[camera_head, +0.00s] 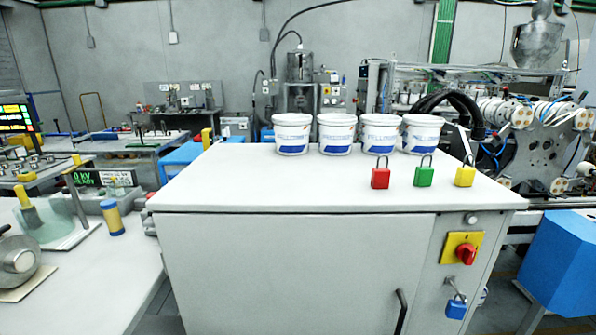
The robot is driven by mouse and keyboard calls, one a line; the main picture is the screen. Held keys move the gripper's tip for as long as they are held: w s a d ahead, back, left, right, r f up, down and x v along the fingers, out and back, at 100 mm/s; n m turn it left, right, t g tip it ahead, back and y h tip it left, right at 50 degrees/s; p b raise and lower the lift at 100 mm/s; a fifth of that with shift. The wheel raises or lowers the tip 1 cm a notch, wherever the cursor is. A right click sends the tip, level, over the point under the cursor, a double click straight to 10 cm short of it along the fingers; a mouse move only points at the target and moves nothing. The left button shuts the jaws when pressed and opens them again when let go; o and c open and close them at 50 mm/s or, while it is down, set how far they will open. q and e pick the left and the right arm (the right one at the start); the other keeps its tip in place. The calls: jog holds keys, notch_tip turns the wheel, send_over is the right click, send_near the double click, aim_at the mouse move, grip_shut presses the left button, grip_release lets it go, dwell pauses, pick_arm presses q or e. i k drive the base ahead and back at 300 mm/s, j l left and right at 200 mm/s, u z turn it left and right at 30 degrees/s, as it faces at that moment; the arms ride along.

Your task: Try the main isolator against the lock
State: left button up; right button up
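The main isolator (466,253) is a red rotary knob on a yellow plate, on the right part of the grey cabinet's front. A blue padlock (456,307) hangs below it from a small metal piece. Whether its shackle is fully closed is too small to tell. Red (380,178), green (424,177) and yellow (465,176) padlocks stand upright in a row on the cabinet top. Neither of my grippers shows in the head view.
The white cabinet top (230,185) is mostly clear at front and left. Several white tubs (337,134) stand at its back. A black handle (401,311) sticks out from the cabinet front. A side table (90,270) with instruments stands left, a blue box (560,262) right.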

aim_at(466, 252)
jog(key=k+l+u, duration=0.1)
jog(key=l, duration=0.3)
jog(key=k+l+u, duration=0.1)
jog(key=l, duration=0.25)
jog(key=k+l+u, duration=0.1)
jog(key=l, duration=0.3)
jog(key=k+l, duration=0.2)
jog(key=l, duration=0.15)
jog(key=k+l+u, duration=0.15)
jog(key=l, duration=0.2)
